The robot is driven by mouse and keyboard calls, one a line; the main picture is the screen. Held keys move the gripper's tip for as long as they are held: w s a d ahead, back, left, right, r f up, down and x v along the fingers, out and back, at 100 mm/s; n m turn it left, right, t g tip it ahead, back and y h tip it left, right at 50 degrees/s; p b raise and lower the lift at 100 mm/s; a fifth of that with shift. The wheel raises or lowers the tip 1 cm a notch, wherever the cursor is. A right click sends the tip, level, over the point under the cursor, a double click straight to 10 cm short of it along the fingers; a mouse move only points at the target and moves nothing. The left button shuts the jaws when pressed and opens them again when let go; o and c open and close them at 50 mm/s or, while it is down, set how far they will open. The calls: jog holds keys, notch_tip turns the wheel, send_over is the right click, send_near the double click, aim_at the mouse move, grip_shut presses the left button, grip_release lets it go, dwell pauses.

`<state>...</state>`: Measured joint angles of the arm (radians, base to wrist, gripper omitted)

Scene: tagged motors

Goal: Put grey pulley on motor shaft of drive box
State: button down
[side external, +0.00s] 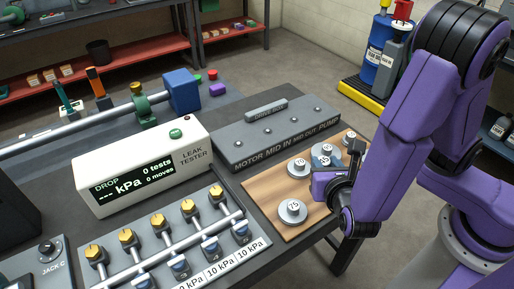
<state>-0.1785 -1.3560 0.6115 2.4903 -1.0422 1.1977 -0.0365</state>
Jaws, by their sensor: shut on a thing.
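The drive box (275,132) is a long grey box in the middle of the table. Its front lettering reads MOTOR at the left end and PUMP at the right. Several short shafts stand on its top, and the motor shaft (239,145) is the leftmost. Several round grey pulleys with number tags sit on a wooden board, among them one tagged 75 (292,211) and one farther back (299,167). My gripper (323,173) is low over the board's middle, shut on a grey pulley (321,160) largely hidden by it. Whether that pulley touches the board cannot be told.
The wooden board (262,190) lies at the table's right edge. A white leak tester (150,167) stands left of the drive box. A manifold with several yellow-capped valves (160,222) lies in front. The space above the drive box is clear.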

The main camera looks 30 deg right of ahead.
jog(key=shift+w+r+n+t+y, duration=1)
jog(key=shift+w+r+n+y, duration=0.8)
jog(key=shift+w+n+y, duration=4.05)
jog(key=w+a+f+m, duration=0.1)
jog(key=w+f, duration=0.1)
jog(key=w, duration=0.2)
jog(key=w+a+f+m+h, duration=0.1)
jog(key=w+a+f, duration=0.1)
jog(key=w, duration=0.3)
jog(key=w+a+f+m+h, duration=0.1)
jog(key=w+f, duration=0.3)
jog(key=w, duration=0.1)
jog(key=shift+a+f, duration=0.15)
jog(key=shift+a, duration=0.1)
jog(key=shift+w+a+f, duration=0.2)
jog(key=shift+w+f, duration=0.35)
jog(key=shift+f, duration=0.1)
jog(key=shift+w+f, duration=0.15)
jog(key=shift+f, duration=1.5)
